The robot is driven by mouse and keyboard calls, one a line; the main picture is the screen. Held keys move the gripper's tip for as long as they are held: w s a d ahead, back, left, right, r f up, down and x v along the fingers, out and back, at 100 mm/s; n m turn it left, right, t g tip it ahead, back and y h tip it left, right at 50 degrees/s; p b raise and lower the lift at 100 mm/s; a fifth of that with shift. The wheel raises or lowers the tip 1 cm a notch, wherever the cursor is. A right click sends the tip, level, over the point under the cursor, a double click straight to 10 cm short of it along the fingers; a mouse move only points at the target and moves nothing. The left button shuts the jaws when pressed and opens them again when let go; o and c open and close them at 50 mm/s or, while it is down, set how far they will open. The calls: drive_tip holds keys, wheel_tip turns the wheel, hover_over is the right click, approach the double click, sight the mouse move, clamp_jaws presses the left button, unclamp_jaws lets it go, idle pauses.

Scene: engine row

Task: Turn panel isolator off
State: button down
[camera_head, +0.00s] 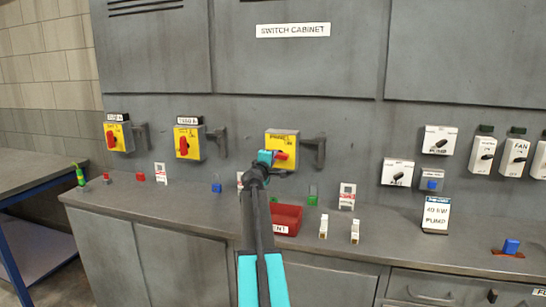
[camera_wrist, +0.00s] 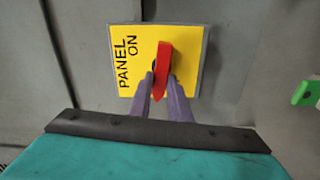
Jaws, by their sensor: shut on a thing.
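The panel isolator (camera_head: 281,137) is a yellow box with a red rotary handle on the cabinet front, the third and rightmost yellow isolator. In the wrist view its yellow plate (camera_wrist: 190,45) reads "PANEL ON", with the lettering turned sideways. The red handle (camera_wrist: 163,66) stands along the picture's vertical, slightly tilted. My gripper (camera_wrist: 162,88) has its two purple fingers on either side of the lower part of the handle and is shut on it. In the head view my gripper (camera_head: 272,158) covers the lower left of the isolator.
Two other yellow isolators (camera_head: 118,136) (camera_head: 187,142) are to the left. A dark bracket (camera_head: 315,151) juts out just right of the panel isolator. A red bin (camera_head: 287,215) and small parts stand on the worktop (camera_head: 190,200). Pump and fan switches (camera_head: 439,140) are at the right.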

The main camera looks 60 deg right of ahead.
drive_tip(key=shift+f+n, duration=0.1)
drive_tip(key=shift+n, duration=0.7)
drive_tip(key=c, duration=1.6)
unclamp_jaws()
drive_tip(key=shift+c, duration=0.2)
drive_tip(key=shift+a, duration=0.15)
drive_tip(key=b+v, duration=0.1)
drive_tip(key=v, duration=1.2)
drive_tip(key=shift+a, duration=0.25)
drive_tip(key=shift+s, duration=0.15)
